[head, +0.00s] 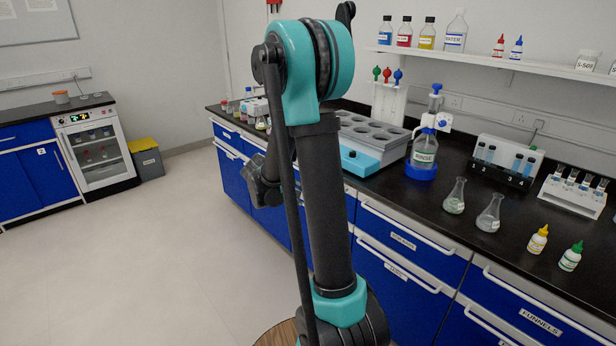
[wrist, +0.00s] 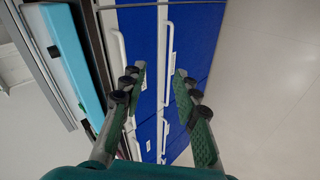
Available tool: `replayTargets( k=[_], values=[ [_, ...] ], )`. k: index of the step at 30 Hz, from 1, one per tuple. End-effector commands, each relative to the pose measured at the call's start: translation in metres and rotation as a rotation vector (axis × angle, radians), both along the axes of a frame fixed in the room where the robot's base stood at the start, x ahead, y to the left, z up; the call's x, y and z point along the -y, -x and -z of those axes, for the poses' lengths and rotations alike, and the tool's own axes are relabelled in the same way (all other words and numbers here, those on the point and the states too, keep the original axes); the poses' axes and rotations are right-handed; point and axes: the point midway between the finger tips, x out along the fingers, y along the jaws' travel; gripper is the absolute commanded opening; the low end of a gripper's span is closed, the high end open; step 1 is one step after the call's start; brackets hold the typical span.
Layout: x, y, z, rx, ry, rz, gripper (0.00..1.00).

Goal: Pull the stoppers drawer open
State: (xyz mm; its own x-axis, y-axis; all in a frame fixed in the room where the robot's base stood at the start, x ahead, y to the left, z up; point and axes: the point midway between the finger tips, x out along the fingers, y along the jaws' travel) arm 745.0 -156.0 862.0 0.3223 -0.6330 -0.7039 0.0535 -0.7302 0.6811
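Blue drawers with pale bar handles line the front of the long bench. One upper drawer front (head: 425,250) and the drawer below it (head: 390,295) carry small labels that I cannot read surely. I cannot tell which one is the stoppers drawer. In the wrist view, blue drawer fronts (wrist: 185,50) run up the picture with white handles (wrist: 167,50). My gripper (wrist: 158,74) is open, its two green fingers spread apart with nothing between them, facing the fronts. In the head view my arm hides part of the drawer row. The drawers I see appear closed.
A drawer labelled FUNNELS (head: 541,320) is at the lower right. The black bench top holds a teal-and-grey heating unit (head: 370,150), a RINSE bottle (head: 424,150), flasks (head: 489,214) and dropper bottles (head: 537,240). The floor (head: 150,250) left of the bench is clear.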

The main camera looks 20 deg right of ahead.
Motion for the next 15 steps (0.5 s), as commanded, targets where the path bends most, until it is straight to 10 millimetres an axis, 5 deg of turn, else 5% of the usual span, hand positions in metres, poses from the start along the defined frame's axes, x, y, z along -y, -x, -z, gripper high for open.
replayTargets(
  k=[6,15],
  values=[
    [0.012,-0.072,0.012,0.005,0.215,-0.004,0.31],
    [0.013,-0.149,0.040,0.031,0.512,0.000,0.31]
  ],
)
